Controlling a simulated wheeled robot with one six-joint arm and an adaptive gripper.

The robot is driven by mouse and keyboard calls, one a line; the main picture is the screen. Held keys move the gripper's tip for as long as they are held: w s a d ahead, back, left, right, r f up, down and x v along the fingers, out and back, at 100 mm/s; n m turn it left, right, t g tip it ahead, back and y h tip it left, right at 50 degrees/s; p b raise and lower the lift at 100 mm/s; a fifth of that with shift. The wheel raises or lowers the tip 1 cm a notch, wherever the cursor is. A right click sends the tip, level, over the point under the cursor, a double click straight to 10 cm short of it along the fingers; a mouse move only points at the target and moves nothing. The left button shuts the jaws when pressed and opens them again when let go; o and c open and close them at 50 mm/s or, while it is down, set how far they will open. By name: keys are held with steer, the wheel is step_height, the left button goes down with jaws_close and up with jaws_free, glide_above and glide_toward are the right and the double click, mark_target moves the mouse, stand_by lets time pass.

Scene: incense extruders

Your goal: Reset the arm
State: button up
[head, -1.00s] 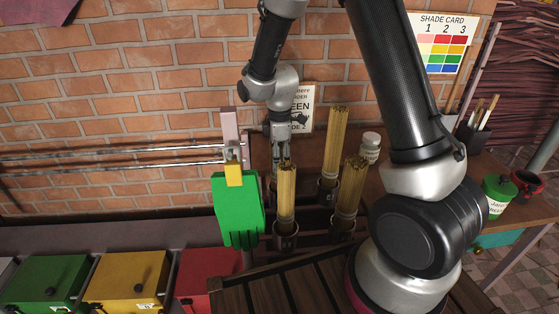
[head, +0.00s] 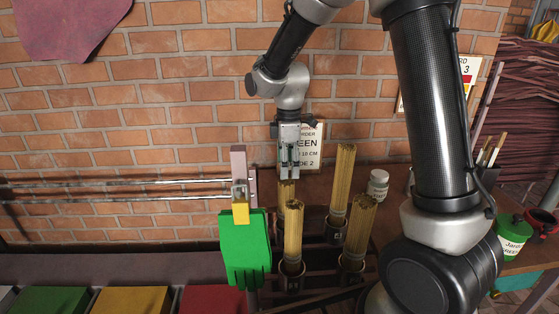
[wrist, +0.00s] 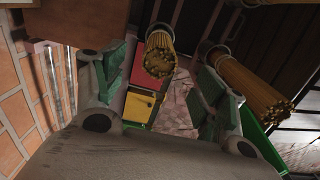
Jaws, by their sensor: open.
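My gripper (head: 289,172) is open and empty. In the head view it points down above the rear left bundle of incense sticks (head: 286,192), in front of the brick wall. Its fingers also show in the wrist view (wrist: 165,95), spread apart, with a stick bundle (wrist: 160,58) seen end-on beyond the gap and another bundle (wrist: 250,88) to the right. I cannot tell from the head view how far the fingertips are above the rear bundle.
More bundles stand upright in dark cups at the front left (head: 292,232), back right (head: 342,185) and front right (head: 358,235). A green glove (head: 245,250) hangs left of them. A white jar (head: 378,185) and a green tin (head: 512,238) stand right. An order card (head: 310,150) is behind my gripper.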

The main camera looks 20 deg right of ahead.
steer(key=shift+s+m, duration=0.15)
steer(key=shift+m, duration=0.65)
steer(key=s+d+r+m+t, duration=0.1)
steer(key=s+d+r+m, duration=0.3)
steer(key=s, duration=0.4)
steer(key=s+d+r+m+t, duration=0.2)
steer(key=s+d+r+m, duration=0.3)
steer(key=s, duration=0.3)
steer(key=s+d+r+m+t, duration=0.1)
steer(key=s+d+r+m, duration=0.4)
steer(key=s, duration=0.3)
steer(key=shift+s+d+r, duration=0.35)
steer(key=shift+r, duration=0.15)
